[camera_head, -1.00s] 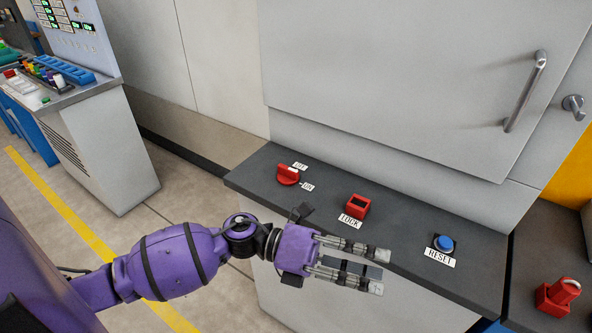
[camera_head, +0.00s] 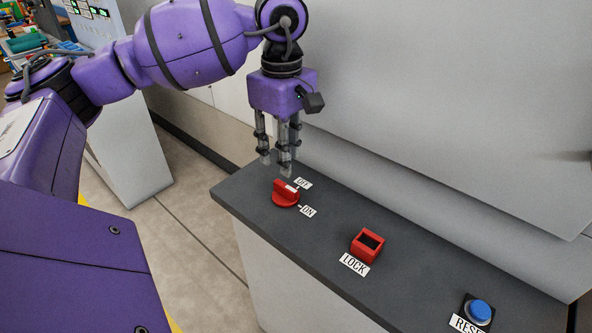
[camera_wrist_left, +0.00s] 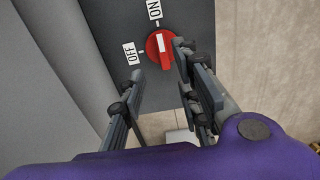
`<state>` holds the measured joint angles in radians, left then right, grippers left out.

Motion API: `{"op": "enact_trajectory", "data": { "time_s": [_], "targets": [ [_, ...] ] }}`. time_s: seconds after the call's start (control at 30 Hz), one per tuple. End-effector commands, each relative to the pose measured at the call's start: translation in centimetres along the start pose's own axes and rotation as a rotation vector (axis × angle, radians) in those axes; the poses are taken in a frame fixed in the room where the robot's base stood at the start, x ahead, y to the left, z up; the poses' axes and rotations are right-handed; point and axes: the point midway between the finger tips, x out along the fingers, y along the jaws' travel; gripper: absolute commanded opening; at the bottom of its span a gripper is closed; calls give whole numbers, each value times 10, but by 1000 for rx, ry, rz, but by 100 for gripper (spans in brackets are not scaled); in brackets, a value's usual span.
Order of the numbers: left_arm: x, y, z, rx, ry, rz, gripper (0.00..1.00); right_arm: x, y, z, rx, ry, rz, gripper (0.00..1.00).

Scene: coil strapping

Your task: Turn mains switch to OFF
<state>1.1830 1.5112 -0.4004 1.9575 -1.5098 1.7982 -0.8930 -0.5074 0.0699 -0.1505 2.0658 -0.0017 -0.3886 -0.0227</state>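The mains switch (camera_head: 285,194) is a red rotary knob with a white mark, at the left end of the dark console top. It also shows in the left wrist view (camera_wrist_left: 160,50), where its white mark points towards the ON label (camera_wrist_left: 153,9). The OFF label (camera_head: 303,183) lies beside the knob. My left gripper (camera_head: 275,163) points down just above and behind the knob, open and empty. In the left wrist view, one finger is close beside the knob and the other is near the OFF label. My right gripper is not in view.
A red square LOCK piece (camera_head: 367,245) and a blue RESET button (camera_head: 479,311) sit further right on the console top (camera_head: 325,235). A grey cabinet wall (camera_head: 430,120) rises behind. Open floor lies left of the console.

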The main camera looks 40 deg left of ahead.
Motion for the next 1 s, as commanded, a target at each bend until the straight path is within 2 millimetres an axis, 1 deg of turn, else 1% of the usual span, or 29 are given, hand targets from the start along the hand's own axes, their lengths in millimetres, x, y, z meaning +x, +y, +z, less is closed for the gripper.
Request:
{"op": "enact_trajectory", "data": {
  "time_s": [0.2, 0.3, 0.5, 0.7, 0.8, 0.83, 1.0],
  "targets": [
    [35, -2, 1, 1, -2, -7, 30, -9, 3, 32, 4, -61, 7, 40],
    [50, -2, 1, 1, -2, -6, 30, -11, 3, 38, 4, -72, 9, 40],
    [70, -1, 1, 0, -3, -3, 30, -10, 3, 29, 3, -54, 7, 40],
    [74, 0, 1, 1, -3, -1, 30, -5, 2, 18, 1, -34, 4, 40],
    [74, 0, 1, 1, -3, -1, 30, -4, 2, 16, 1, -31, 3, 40],
    [74, 0, 1, 0, -3, -1, 29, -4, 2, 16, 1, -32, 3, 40],
    [74, 0, 1, 0, -4, -2, 7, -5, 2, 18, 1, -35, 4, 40]
  ]
}}
